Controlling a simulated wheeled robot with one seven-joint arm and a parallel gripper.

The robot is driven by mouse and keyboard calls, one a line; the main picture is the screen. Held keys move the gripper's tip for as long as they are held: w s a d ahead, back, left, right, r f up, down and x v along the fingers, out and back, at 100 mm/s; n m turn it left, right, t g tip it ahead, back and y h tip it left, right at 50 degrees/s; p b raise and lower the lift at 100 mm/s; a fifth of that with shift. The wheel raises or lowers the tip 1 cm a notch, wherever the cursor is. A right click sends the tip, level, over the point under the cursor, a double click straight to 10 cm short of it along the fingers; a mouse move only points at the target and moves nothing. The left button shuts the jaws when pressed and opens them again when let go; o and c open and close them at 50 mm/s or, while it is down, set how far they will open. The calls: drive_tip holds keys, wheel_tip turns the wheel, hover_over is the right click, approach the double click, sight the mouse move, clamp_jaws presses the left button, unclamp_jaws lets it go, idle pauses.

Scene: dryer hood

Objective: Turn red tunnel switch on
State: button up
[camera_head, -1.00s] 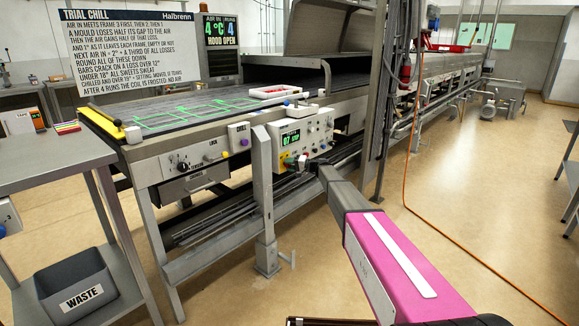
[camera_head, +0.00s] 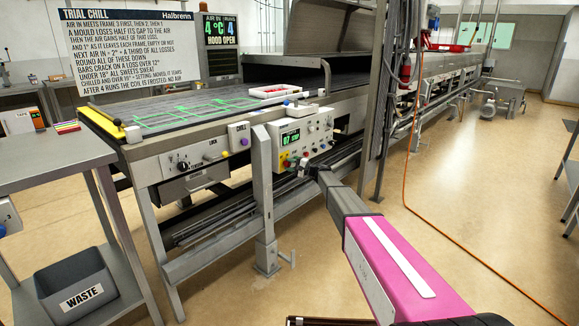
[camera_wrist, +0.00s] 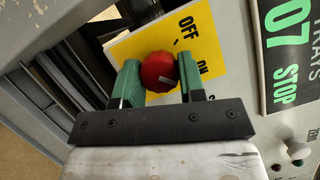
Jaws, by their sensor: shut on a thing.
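The red switch (camera_wrist: 159,72) is a round knob on a yellow plate (camera_wrist: 137,46) marked OFF and ON in the wrist view. My gripper (camera_wrist: 159,80) is shut on the knob, one green finger on each side. In the head view my gripper (camera_head: 309,168) is at the lower edge of the control box (camera_head: 305,135); the knob there is too small to make out clearly.
A green display (camera_wrist: 288,50) reads 07 STOP beside the plate. The conveyor (camera_head: 185,112) runs behind the box, with a white tray (camera_head: 279,91) on it. A metal post (camera_head: 263,195) stands left of my gripper. An orange hose (camera_head: 405,190) crosses the open floor at right.

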idle(0.3)
drive_tip(key=o, duration=0.9)
drive_tip(key=shift+o, duration=0.2)
drive_tip(key=shift+d, duration=0.1)
drive_tip(key=v, duration=1)
drive_tip(key=shift+d, duration=0.3)
drive_tip(key=shift+s+f, duration=0.1)
drive_tip(key=shift+s, duration=0.05)
drive_tip(key=shift+s, duration=0.1)
